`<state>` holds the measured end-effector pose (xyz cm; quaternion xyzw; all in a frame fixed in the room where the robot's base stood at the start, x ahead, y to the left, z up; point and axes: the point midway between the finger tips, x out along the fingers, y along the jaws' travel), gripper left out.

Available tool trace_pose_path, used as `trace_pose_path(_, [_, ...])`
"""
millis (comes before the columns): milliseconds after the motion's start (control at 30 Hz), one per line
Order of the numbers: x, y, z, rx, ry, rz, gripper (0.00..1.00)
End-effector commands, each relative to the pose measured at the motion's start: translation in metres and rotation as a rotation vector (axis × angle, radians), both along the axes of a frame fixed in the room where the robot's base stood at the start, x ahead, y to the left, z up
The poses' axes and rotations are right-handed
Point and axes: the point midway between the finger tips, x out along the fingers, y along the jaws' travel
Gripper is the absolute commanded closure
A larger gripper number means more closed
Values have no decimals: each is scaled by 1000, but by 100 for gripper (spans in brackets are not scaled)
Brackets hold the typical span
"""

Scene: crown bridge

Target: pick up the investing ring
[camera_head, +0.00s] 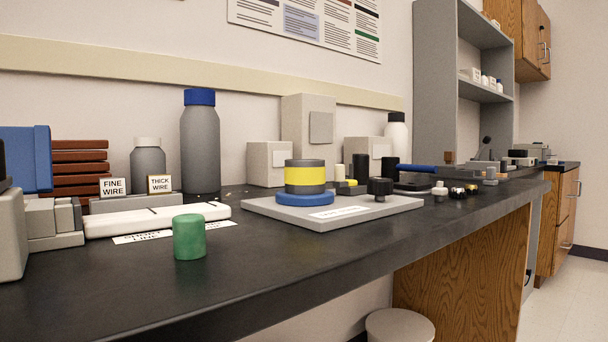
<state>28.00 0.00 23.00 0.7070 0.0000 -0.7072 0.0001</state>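A short grey cylinder with a wide yellow band (305,176), which looks like the investing ring, stands upright on a round blue base (305,199). The blue base rests on a light grey board (265,210) with a white label at its front, whose text is too small to read surely. A plain green cylinder (189,238) stands upright on the dark bench in front, apart from the board. My gripper is not in view.
A black knob-like piece (380,187) and small pale and dark cylinders stand right of the banded cylinder. Behind are a tall blue-capped grey bottle (200,145) and pale boxes (308,130). A white slab (155,219) lies left. The dark bench (300,258) is clear in front.

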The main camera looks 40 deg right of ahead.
Motion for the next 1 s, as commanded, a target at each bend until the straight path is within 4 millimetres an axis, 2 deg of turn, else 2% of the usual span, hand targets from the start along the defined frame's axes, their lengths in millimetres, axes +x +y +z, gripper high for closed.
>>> trace_pose_path(467, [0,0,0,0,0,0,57])
trace_pose_path(500, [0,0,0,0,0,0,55])
trace_pose_path(633, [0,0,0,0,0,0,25])
trace_pose_path(900, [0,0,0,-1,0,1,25])
trace_pose_path(1000, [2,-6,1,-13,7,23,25])
